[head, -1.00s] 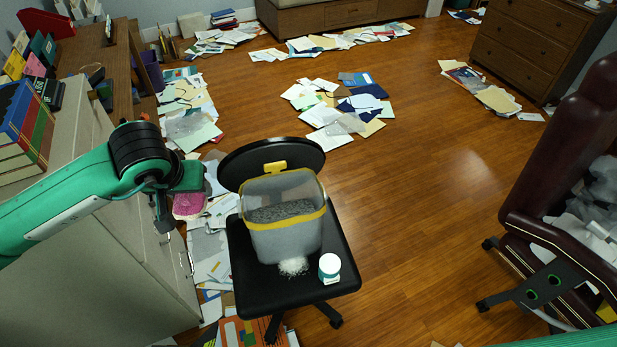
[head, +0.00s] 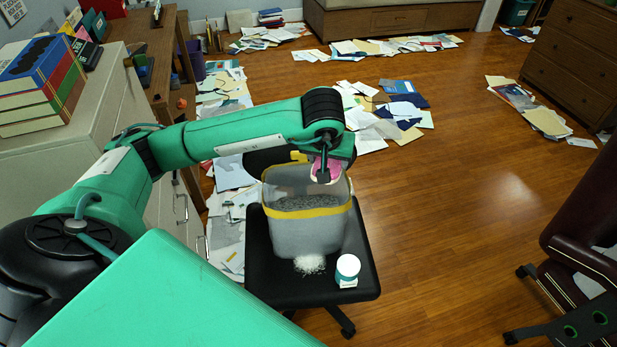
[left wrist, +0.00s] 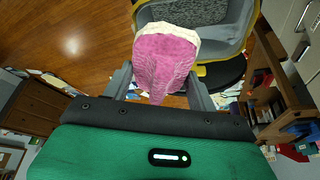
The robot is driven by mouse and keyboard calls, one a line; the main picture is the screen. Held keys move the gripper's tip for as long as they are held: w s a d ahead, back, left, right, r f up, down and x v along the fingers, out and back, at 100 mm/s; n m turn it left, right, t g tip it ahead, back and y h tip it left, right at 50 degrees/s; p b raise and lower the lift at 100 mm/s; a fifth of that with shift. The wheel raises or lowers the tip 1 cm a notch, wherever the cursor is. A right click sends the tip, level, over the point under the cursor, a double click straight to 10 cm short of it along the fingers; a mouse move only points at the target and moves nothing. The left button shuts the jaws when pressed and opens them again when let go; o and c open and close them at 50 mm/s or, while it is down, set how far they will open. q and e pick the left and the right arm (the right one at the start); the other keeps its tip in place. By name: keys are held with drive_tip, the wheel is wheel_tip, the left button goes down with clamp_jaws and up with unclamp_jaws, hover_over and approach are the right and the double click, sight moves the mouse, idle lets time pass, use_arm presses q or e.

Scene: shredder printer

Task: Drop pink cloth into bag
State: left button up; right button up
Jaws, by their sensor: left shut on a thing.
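The pink cloth (head: 333,165) hangs from my left gripper (head: 325,170), which is shut on it. In the left wrist view the cloth (left wrist: 165,60), with a cream edge, lies between the fingers of the left gripper (left wrist: 160,80). The bag (head: 305,232) is a grey container with a yellow band and a clear upper part, standing on the black chair seat. Grey shreds lie inside it. In the head view the cloth overlaps the bag's far right rim. The bag (left wrist: 208,68) also shows just past the cloth in the wrist view. My right gripper is not in view.
Papers (head: 385,108) cover the floor behind. A dark red chair (head: 590,230) stands at right. Open floor (head: 460,210) lies between.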

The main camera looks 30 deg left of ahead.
use_arm(q)
drive_tip(key=w+a+f+n+y+b, duration=0.1)
drive_tip(key=w+a+f+n+b, duration=0.2)
drive_tip(key=a+f+b, duration=0.4)
wheel_tip(320, 180, down, 4)
drive_tip(key=shift+w+a+r+n+g, duration=0.2)
drive_tip(key=shift+a+n+g, duration=0.2)
drive_tip(key=shift+a, duration=0.35)
use_arm(e)
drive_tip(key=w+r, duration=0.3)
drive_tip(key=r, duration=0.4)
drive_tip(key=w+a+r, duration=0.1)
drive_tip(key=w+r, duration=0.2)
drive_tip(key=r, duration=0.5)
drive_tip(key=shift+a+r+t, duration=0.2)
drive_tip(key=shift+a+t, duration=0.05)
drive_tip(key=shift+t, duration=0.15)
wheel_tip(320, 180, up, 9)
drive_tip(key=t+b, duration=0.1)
drive_tip(key=b, duration=0.4)
use_arm(q)
wheel_tip(320, 180, down, 14)
drive_tip(key=b, duration=0.6)
drive_tip(key=shift+f, duration=0.15)
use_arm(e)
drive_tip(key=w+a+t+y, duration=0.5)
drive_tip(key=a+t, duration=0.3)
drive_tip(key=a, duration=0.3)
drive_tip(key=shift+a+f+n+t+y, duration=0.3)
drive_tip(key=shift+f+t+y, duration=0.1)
